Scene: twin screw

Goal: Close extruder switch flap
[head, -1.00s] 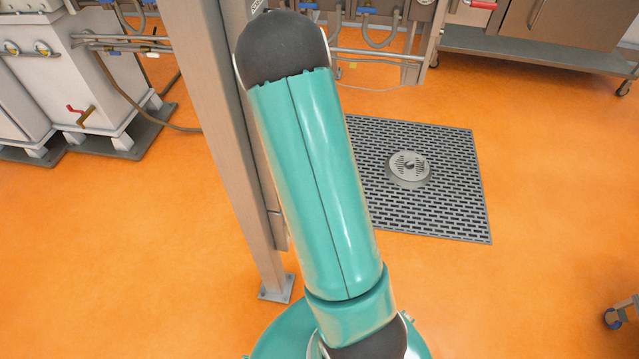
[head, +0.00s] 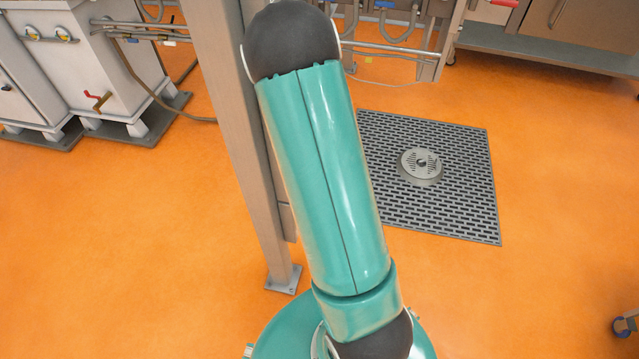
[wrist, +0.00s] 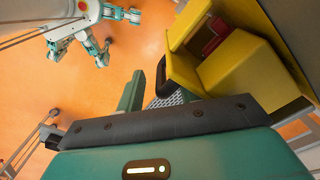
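In the wrist view, a yellow box-like housing (wrist: 190,22) stands at the upper right. A yellow panel (wrist: 237,66), which looks like the flap, sticks out from it. A red part (wrist: 214,36) shows in the gap between them, so the flap appears open. A black handle-like loop (wrist: 162,74) is at the panel's left edge. One teal finger of my gripper (wrist: 131,92) shows just left of the black loop, with a small gap in the picture.
A grey metal post (head: 240,150) stands close beside my arm. A floor grate (head: 435,215) with a round drain lies to the right. White cabinets (head: 100,65) stand at the left, and pipes and steel furniture line the back. Open orange floor lies between.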

